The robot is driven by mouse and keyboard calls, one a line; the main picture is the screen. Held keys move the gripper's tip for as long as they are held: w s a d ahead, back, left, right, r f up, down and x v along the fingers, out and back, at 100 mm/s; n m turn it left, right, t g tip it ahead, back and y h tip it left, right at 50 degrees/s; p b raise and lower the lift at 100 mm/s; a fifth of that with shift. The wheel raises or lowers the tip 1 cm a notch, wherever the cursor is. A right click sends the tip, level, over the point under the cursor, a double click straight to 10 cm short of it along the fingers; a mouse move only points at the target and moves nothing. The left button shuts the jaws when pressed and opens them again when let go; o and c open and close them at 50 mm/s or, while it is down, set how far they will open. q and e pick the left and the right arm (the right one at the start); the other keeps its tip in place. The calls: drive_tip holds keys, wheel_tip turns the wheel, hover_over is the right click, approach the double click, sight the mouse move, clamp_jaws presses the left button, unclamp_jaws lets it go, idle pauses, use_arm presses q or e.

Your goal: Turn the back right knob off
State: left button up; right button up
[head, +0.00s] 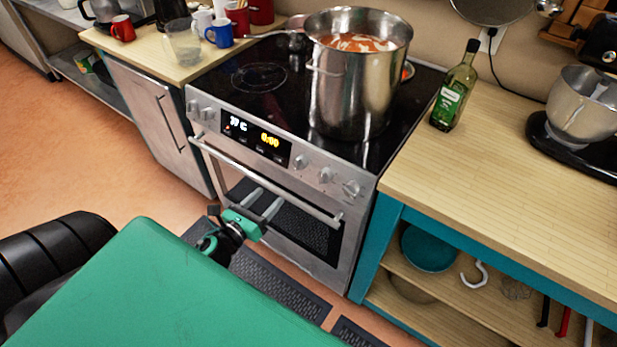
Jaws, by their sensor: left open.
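The stove (275,110) has a black glass top and a steel front panel. On the right of the panel are three knobs: a left one (300,161), a middle one (325,175) and a right one (351,188). Two more knobs (201,110) sit at the panel's left. I cannot tell which knob belongs to the back right burner. A reddish glow (407,71) shows at the back right, partly hidden by the pot. My left gripper (263,203) is open and empty, in front of the oven door, below the knobs and apart from them. My right gripper is not in view.
A large steel pot (350,90) with orange food stands on the stove's right side. The oven handle (265,180) runs below the panel. A green bottle (455,90) stands on the right counter (480,180). Mugs (219,33) stand on the left counter. Floor at left is clear.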

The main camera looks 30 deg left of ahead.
sight(296, 169)
use_arm(q)
drive_tip(key=w+p, duration=0.1)
drive_tip(key=w, duration=0.3)
drive_tip(key=w+p, duration=0.1)
drive_tip(key=w, duration=0.3)
drive_tip(key=w+p, duration=0.1)
drive_tip(key=w, duration=0.3)
drive_tip(key=shift+w+d+p, duration=0.25)
drive_tip(key=shift+d+p, duration=0.1)
drive_tip(key=shift+w, duration=0.55)
drive_tip(key=shift+c, duration=0.2)
drive_tip(key=shift+f, duration=0.1)
drive_tip(key=c, duration=0.9)
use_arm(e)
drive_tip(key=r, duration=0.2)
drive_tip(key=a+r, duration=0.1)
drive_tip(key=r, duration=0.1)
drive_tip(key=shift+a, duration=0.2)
